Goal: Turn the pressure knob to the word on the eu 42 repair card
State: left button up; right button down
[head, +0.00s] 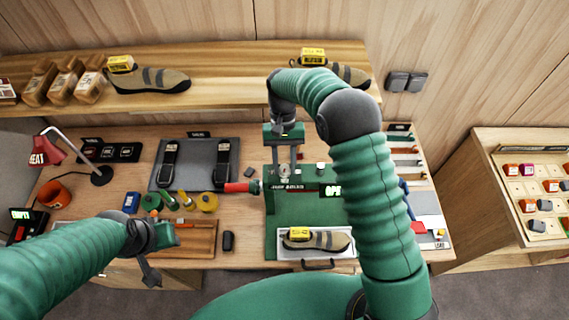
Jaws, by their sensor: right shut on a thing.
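My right gripper (284,158) reaches down from above at the green press (272,212) in the middle of the bench. Its fingers are shut on the small pale pressure knob (284,171) on the press's top panel; the knob's pointer and words are too small to read. A climbing shoe (328,241) with a yellow card (299,233) lies in the press's tray. Two more shoes with yellow cards (120,64) (313,56) stand on the shelf. I cannot read which is eu 42. My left gripper (165,254) is open and empty above the wooden board's front edge.
A red-handled lever (238,187) sticks out left of the press. Rolls and small pots (207,202) and a grey mat (198,155) with two straps lie left of it. A slotted rack (530,190) stands at right.

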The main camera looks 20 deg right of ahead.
jog(key=shift+w+r+n, duration=0.1)
jog(key=shift+w+n, duration=0.1)
jog(key=shift+n, duration=0.4)
jog(key=shift+h, duration=0.3)
